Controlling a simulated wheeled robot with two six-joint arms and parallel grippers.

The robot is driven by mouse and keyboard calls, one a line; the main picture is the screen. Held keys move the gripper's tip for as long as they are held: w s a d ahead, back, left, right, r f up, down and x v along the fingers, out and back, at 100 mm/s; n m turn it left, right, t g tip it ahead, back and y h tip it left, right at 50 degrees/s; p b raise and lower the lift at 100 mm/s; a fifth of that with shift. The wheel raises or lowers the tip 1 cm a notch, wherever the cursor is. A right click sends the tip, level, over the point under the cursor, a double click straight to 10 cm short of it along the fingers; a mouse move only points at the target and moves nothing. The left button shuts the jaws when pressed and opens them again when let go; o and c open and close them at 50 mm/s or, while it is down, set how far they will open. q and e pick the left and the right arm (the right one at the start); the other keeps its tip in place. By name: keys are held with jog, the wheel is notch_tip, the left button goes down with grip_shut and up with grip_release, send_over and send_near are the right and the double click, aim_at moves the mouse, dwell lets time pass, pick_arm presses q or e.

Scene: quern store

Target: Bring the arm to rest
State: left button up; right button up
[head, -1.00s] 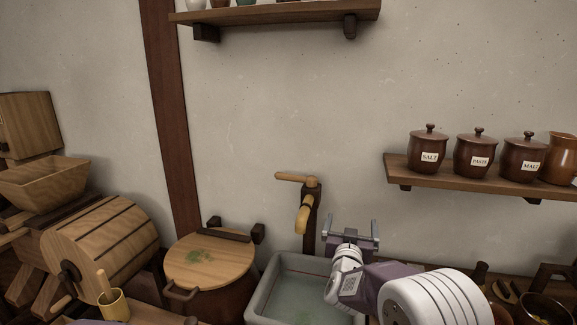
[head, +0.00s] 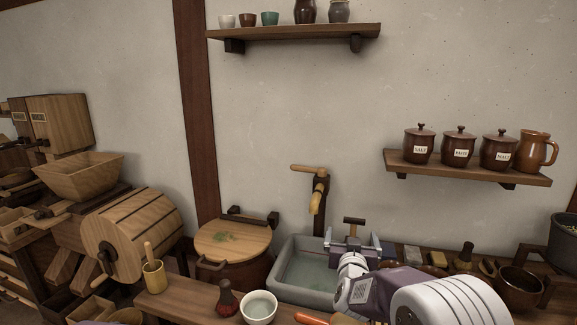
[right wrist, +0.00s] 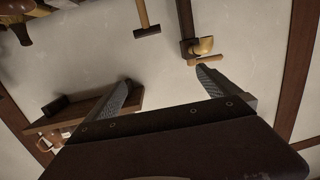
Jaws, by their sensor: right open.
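My right arm (head: 385,293) comes in from the lower right of the head view. Its right gripper (head: 352,243) is open and empty, in front of the right part of the grey stone sink (head: 308,292). In the right wrist view the two fingers of the right gripper (right wrist: 168,90) stand wide apart with nothing between them. Beyond them are the plain wall and the wooden tap (right wrist: 195,47). My left gripper does not show in either view.
The wooden tap (head: 318,190) stands behind the sink. A lidded tub (head: 235,243) is left of it. A white bowl (head: 259,308) and a dark red bottle (head: 226,300) stand on the front bench (head: 185,300).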

jog(key=s+f+n+g+y, duration=0.2)
jog(key=s+f+g+y, duration=0.35)
jog(key=s+f, duration=0.7)
jog(key=s+d+f+g+h, duration=0.1)
jog(key=s+f+g, duration=0.3)
jog(key=s, duration=0.4)
jog(key=s+d+f+g+h, duration=0.1)
jog(key=s+f+g, duration=0.25)
jog(key=s, duration=0.55)
pick_arm(q)
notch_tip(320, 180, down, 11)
jog(key=b, duration=1.1)
pick_arm(e)
jog(key=s+a+f+g, duration=0.1)
jog(key=s+f+g, duration=0.15)
jog(key=f, duration=0.95)
pick_arm(q)
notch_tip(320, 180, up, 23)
jog(key=p, duration=2.3)
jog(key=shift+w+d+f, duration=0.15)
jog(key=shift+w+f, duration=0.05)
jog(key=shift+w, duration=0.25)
pick_arm(e)
notch_tip(320, 180, up, 23)
jog(key=shift+s+a, duration=0.15)
jog(key=shift+s, duration=0.1)
